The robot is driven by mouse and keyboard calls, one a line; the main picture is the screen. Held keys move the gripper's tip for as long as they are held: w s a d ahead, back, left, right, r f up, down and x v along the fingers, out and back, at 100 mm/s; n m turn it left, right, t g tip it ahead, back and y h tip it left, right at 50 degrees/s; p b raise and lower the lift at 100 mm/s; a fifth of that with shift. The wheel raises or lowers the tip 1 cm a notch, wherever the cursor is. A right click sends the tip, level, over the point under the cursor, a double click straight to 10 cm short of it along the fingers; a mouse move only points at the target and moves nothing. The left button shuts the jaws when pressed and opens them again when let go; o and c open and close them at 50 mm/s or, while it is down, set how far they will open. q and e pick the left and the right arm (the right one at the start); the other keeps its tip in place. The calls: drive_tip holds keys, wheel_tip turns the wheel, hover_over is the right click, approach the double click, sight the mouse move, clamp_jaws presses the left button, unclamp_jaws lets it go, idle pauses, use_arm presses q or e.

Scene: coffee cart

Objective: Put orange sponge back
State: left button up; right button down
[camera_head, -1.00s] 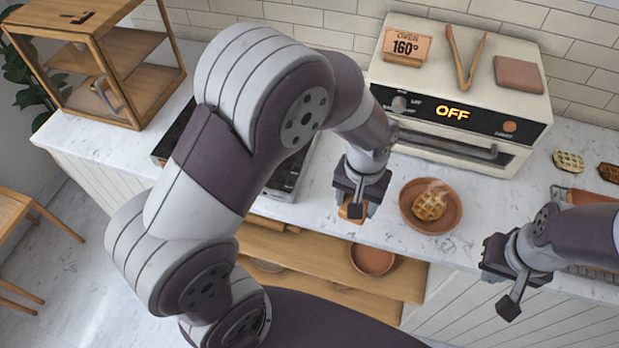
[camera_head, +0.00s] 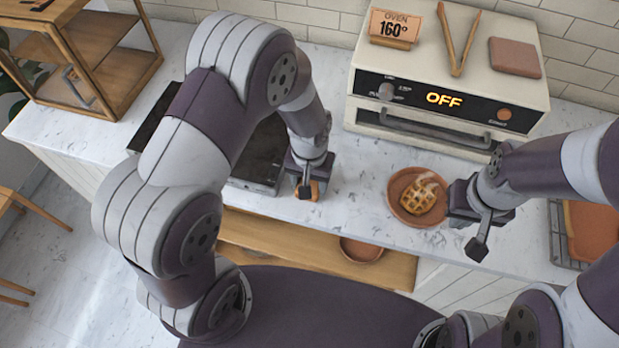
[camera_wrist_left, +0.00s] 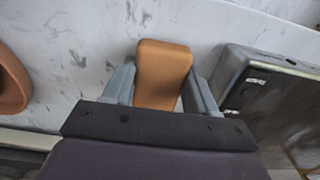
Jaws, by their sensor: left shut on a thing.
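The orange sponge (camera_wrist_left: 163,70) is between the two fingers of my left gripper (camera_wrist_left: 163,85) in the left wrist view. The fingers are shut on its sides, and its far end sticks out past them. In the head view the left gripper (camera_head: 308,190) is above the front of the marble counter, and only a bit of the sponge (camera_head: 315,190) shows below it. My right gripper (camera_head: 478,225) is in front of the terracotta plate; its jaw opening is not clear to see.
A terracotta plate (camera_head: 399,190) with a waffle (camera_head: 420,198) is on the counter. A cream oven (camera_head: 440,85) stands behind it. A dark metal appliance (camera_head: 255,165) is left of the left gripper. A wooden cabinet (camera_head: 128,72) stands far left. A rack (camera_head: 562,235) is at the right.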

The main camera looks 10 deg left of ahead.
use_arm(q)
drive_tip(key=shift+w+a+f, duration=0.15)
drive_tip(key=o, duration=1)
wheel_tip(320, 180, up, 12)
drive_tip(key=b, duration=0.1)
drive_tip(key=shift+t, duration=0.7)
drive_tip(key=s+a, duration=0.3)
drive_tip(key=s, duration=0.1)
drive_tip(key=s+a, duration=0.3)
drive_tip(key=a, duration=0.1)
drive_tip(key=shift+s, duration=0.4)
